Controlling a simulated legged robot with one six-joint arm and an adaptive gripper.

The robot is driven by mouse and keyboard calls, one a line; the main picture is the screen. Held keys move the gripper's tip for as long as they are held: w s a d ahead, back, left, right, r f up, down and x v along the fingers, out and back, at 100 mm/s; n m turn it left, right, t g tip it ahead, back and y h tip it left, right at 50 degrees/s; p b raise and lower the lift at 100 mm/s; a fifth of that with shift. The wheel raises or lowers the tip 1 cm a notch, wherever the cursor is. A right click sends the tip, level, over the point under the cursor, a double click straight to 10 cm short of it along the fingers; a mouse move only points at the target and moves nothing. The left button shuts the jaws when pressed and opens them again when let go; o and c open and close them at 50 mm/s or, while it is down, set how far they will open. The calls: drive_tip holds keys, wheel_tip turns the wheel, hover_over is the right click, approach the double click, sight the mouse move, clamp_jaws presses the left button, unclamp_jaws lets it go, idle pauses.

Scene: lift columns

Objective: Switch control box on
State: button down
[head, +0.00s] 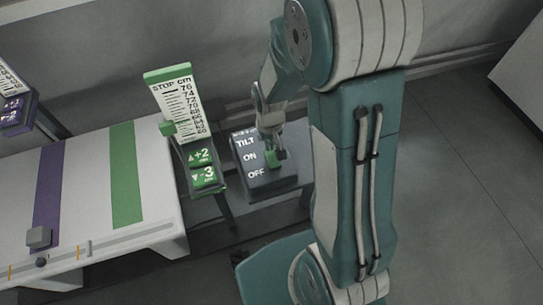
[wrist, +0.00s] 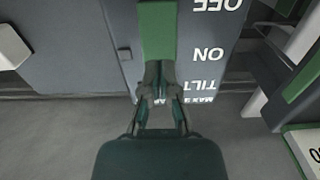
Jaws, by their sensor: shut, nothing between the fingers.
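The control box (head: 262,182) is a dark grey box on a stand in the middle of the head view, lettered TILT, ON and OFF from top to bottom. Its green switch piece (head: 272,159) sits to the right of the lettering, roughly level with ON and OFF. My gripper (head: 274,150) is over the box at the green piece. In the wrist view the lettering is upside down, and the green piece (wrist: 158,30) extends from the top edge down to my shut fingertips (wrist: 160,75). Contact between them cannot be told. The fingers hide part of the switch.
A green scale post (head: 180,105) with +2 and -3 buttons (head: 203,167) stands just left of the box. A pale table (head: 85,190) with purple and green stripes lies further left. A purple button unit (head: 15,113) is at the far left. Open floor (head: 460,170) lies right.

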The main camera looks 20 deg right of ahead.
sight(270, 152)
drive_tip(key=shift+f, duration=1.1)
idle(0.6)
drive_tip(key=shift+r, duration=3.55)
drive_tip(key=shift+r, duration=0.15)
drive_tip(key=s+r+t, duration=0.2)
drive_tip(key=s+r, duration=0.5)
drive_tip(key=r, duration=0.3)
drive_tip(key=s+r+t, duration=0.3)
drive_tip(key=s+r, duration=0.4)
drive_tip(key=r, duration=0.3)
drive_tip(key=shift+t, duration=0.3)
